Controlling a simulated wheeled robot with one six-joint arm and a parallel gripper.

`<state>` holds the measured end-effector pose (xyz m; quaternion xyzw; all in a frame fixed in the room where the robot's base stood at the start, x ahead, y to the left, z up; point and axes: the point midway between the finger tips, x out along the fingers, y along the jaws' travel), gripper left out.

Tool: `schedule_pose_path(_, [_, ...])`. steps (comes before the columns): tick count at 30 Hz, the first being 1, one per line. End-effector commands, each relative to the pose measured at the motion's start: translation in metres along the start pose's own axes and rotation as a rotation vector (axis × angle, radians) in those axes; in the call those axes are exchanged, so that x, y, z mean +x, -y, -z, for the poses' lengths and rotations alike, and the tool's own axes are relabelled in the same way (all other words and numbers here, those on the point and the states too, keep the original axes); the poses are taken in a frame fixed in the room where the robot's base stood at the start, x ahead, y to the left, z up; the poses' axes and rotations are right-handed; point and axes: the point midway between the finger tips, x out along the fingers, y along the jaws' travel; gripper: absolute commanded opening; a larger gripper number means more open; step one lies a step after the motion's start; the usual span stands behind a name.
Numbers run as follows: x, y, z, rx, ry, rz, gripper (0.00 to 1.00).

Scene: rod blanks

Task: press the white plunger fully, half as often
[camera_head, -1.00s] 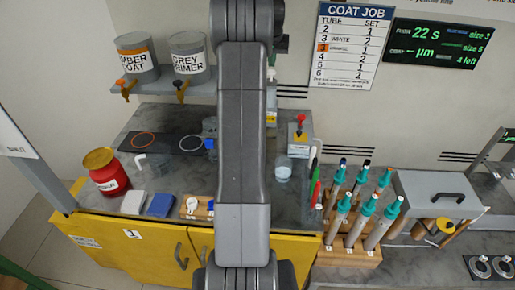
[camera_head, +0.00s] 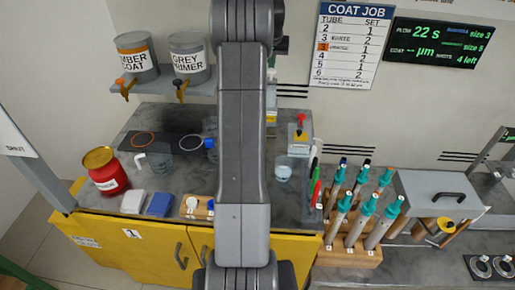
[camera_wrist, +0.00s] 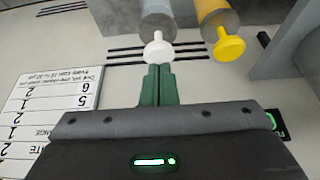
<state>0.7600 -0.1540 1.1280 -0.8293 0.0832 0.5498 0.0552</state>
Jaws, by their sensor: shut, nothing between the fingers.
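The white plunger (camera_wrist: 158,48) shows in the wrist view as a round white knob on a short stem, at the end of a pale cylinder (camera_wrist: 157,13). My gripper (camera_wrist: 157,68) is shut and empty, its two green fingers together. The fingertips are right at the knob's near edge; I cannot tell whether they touch it. A yellow plunger (camera_wrist: 229,47) on an amber cylinder (camera_wrist: 215,12) is to the right of the white one.
The coat job sheet (camera_wrist: 48,110) is left of my gripper in the wrist view; a grey housing (camera_wrist: 285,40) is at upper right. In the head view, a wooden rack (camera_head: 345,255) of teal-topped rods, a red jar (camera_head: 106,173) and a clear beaker (camera_head: 159,164) stand on the counter.

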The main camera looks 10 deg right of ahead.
Motion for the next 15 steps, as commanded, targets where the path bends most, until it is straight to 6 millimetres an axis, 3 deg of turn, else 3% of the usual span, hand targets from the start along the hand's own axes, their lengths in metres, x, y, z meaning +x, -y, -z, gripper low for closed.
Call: schedule_pose_path(15, [0.018, 0.000, -0.008, 0.000, 0.002, 0.000, 0.00])
